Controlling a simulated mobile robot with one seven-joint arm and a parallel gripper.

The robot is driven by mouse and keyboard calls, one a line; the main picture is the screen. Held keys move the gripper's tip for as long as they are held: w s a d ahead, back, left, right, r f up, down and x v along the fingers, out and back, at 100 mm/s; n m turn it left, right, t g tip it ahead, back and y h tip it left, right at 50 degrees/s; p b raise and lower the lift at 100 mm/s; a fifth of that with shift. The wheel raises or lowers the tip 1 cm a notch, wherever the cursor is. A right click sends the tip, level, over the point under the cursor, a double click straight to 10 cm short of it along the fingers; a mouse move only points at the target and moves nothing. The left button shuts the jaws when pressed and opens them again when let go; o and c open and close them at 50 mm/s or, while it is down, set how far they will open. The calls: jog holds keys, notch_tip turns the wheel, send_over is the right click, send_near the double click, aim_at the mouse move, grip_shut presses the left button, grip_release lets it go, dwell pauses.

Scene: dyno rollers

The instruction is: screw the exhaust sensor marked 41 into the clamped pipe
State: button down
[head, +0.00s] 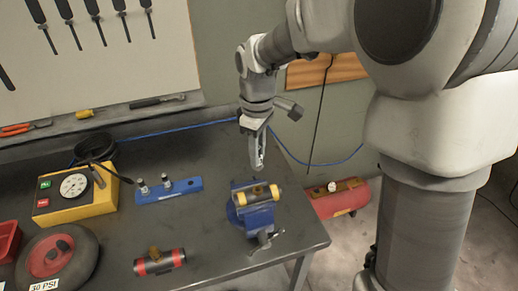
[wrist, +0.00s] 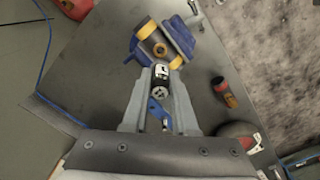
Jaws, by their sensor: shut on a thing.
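My gripper (head: 257,163) is shut and points down, above the blue vise (head: 238,217) and a little behind it in the head view. In the wrist view its two fingers (wrist: 165,84) close on a small dark cylinder with a white mark, the exhaust sensor (wrist: 161,75). I cannot read the number on it. The clamped pipe (head: 243,199), grey with yellow bands, lies in the vise jaws with a brown threaded boss on top. The boss (wrist: 160,49) also shows just beyond the sensor in the wrist view. The sensor looks apart from it.
A blue rack (head: 185,187) with two upright sensors stands left of the vise. A loose pipe with red bands (head: 160,262), a wheel (head: 45,262) and a yellow gauge box (head: 75,203) are on the table. A red tank (head: 340,200) stands beyond the table's right edge.

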jog(key=shift+f+b, duration=2.6)
jog(key=shift+f, duration=0.65)
jog(key=shift+f+b, duration=0.3)
jog(key=shift+f, duration=0.5)
jog(key=m, duration=1.2)
jog(key=m+p, duration=0.1)
jog(key=m, duration=0.6)
jog(key=shift+r, duration=0.1)
jog(key=m+p, duration=0.1)
jog(key=m, duration=0.5)
jog(key=shift+w, duration=0.1)
